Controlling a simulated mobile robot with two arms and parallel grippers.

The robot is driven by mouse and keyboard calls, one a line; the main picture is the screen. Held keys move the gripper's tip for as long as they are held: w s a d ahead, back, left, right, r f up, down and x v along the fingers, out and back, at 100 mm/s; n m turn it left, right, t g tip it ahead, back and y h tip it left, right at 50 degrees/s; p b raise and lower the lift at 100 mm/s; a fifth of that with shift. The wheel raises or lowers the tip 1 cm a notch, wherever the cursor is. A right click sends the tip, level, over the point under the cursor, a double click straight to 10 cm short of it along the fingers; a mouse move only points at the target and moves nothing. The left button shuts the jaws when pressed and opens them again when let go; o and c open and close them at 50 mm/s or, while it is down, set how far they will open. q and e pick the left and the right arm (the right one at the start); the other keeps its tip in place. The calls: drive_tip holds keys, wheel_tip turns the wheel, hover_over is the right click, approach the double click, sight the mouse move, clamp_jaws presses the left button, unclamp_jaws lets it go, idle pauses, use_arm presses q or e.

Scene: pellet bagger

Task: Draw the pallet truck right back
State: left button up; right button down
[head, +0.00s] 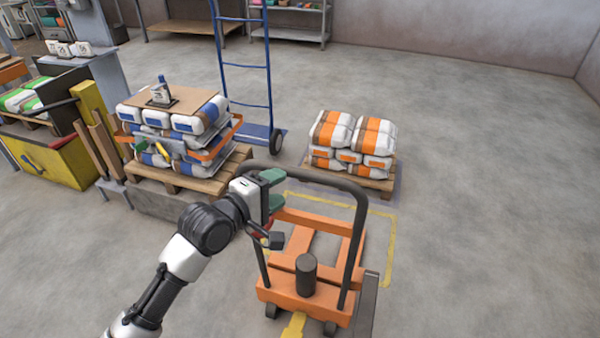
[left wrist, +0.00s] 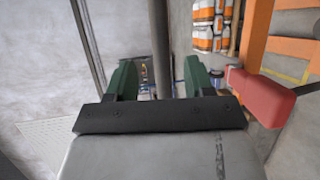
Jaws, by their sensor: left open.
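The orange pallet truck (head: 288,288) stands on the floor at the lower middle of the head view, its black hoop handle (head: 358,215) rising toward me. Its forks point away from me, inside a yellow floor outline. My left gripper (head: 272,190) is at the upper left of the handle, with green finger pads apart. In the left wrist view a dark upright bar (left wrist: 160,45) shows between the open green fingers (left wrist: 163,78), not clamped; whether it touches a finger cannot be told. A red part (left wrist: 262,96) lies right of them. My right gripper is out of view.
A pallet of orange-striped bags (head: 350,140) stands beyond the truck. A pallet of blue-striped bags (head: 175,130) stands to the left, with a blue hand truck (head: 268,95) behind it. Bare floor (head: 490,200) lies open to the right.

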sight(297, 176)
use_arm(q)
drive_tip(key=x, duration=0.8)
drive_tip(key=shift+w+d+f, duration=0.1)
drive_tip(key=shift+w+d, duration=0.1)
drive_tip(key=shift+w, duration=0.1)
clamp_jaws()
